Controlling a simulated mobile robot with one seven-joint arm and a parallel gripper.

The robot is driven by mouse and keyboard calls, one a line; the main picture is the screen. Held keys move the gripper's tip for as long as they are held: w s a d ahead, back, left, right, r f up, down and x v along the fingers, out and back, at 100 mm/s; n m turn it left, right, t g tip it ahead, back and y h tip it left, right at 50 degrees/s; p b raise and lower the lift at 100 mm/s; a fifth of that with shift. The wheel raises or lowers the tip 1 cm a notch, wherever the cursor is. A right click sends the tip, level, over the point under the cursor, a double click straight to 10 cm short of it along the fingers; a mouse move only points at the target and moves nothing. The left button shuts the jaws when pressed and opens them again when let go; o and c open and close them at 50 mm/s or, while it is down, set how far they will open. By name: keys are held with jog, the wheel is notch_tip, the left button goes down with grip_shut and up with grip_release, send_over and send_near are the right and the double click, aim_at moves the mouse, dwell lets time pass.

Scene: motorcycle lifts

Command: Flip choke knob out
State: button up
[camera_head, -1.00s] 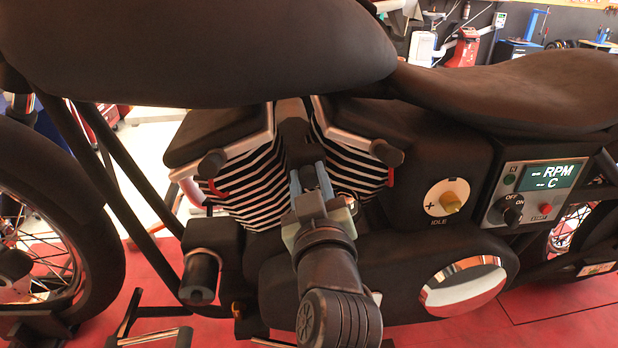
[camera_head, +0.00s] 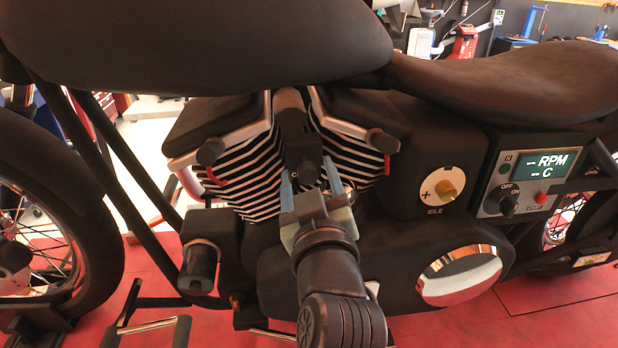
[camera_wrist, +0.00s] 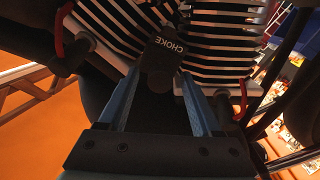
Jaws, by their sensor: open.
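The choke knob (camera_head: 303,164) is a small dark block between the two finned cylinders of the motorcycle engine. In the wrist view the knob (camera_wrist: 163,52) shows the white word CHOKE on its face. In the wrist view the open gripper (camera_wrist: 157,80) has one fingertip on each side of the knob's lower part. No contact can be made out. Part of the knob's lower end is in shadow.
The striped cylinders (camera_head: 243,172) flank the knob closely, with dark caps and red wires beside them. The idle dial (camera_head: 443,191) and control panel (camera_head: 527,183) with an RPM display are to the right. The dark fuel tank (camera_head: 200,45) overhangs above.

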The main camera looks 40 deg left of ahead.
jog(key=shift+s+d+f, duration=0.1)
jog(key=shift+s+d, duration=0.15)
jog(key=shift+d, duration=0.05)
jog(key=p+v, duration=0.4)
jog(key=v, duration=0.8)
dwell(0.4)
